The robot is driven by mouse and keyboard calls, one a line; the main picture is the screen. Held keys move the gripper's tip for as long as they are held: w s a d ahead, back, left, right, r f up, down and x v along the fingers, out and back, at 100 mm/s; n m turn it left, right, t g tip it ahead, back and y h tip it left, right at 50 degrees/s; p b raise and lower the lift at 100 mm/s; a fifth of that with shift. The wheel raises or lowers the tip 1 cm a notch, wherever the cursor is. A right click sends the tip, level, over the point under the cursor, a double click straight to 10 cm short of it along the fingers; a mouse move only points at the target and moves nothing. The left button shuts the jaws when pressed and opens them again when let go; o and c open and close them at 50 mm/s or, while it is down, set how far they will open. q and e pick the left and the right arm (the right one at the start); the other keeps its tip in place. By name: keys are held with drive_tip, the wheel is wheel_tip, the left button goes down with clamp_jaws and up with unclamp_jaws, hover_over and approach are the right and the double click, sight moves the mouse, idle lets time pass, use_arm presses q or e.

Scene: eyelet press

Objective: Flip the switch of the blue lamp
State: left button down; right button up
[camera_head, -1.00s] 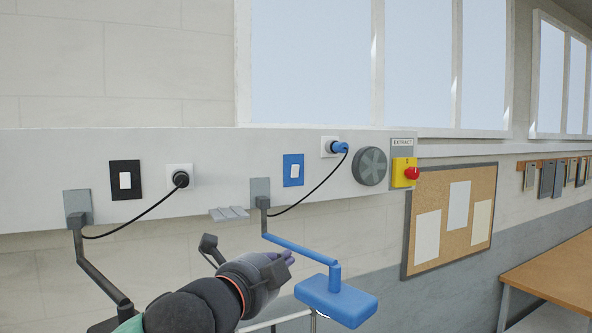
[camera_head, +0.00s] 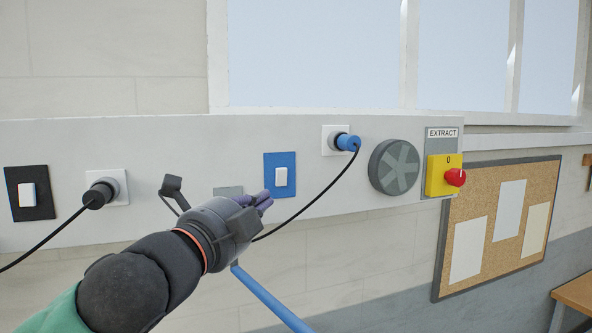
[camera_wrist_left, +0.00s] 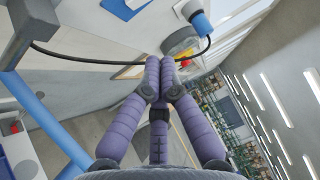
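The blue lamp's arm (camera_head: 268,297) slants down out of the head view; its shade is out of that view. A blue switch plate (camera_head: 270,163) with a white rocker (camera_head: 281,177) is on the wall panel, with a blue plug (camera_head: 347,142) to its right. My left gripper (camera_head: 267,201) is just below the rocker, its purple fingers together and empty. I cannot tell whether they touch the plate. In the left wrist view the fingertips (camera_wrist_left: 160,66) meet, and the blue plate (camera_wrist_left: 118,9) is cut by the top edge. My right gripper is out of view.
A black switch plate (camera_head: 41,178) and black plug (camera_head: 100,193) are at the left. A grey round knob (camera_head: 394,167) and a red button (camera_head: 455,177) on a yellow box are right of the blue plug. A black cable (camera_head: 318,190) hangs right of my gripper.

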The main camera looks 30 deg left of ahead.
use_arm(q)
drive_tip(key=s, duration=0.3)
drive_tip(key=p, duration=0.2)
approach(276, 174)
drive_tip(key=w+d+r, duration=0.1)
drive_tip(key=w+d, duration=0.3)
drive_tip(key=shift+w+a+r+p, duration=0.2)
drive_tip(key=shift+w+p, duration=0.2)
drive_tip(key=shift+p, duration=0.15)
drive_tip(key=shift+w+a+r+p, duration=0.2)
drive_tip(key=shift+w+p, duration=0.15)
drive_tip(key=shift+p, duration=0.15)
drive_tip(key=shift+w+a+r+p, duration=0.15)
drive_tip(key=shift+w+a+p, duration=0.05)
drive_tip(key=shift+a+p, duration=0.35)
drive_tip(key=shift+w+a+p, duration=0.25)
drive_tip(key=shift+w+p, duration=0.1)
drive_tip(key=shift+w, duration=0.05)
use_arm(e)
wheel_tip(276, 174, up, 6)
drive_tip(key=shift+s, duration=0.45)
use_arm(q)
drive_tip(key=shift+s, duration=0.1)
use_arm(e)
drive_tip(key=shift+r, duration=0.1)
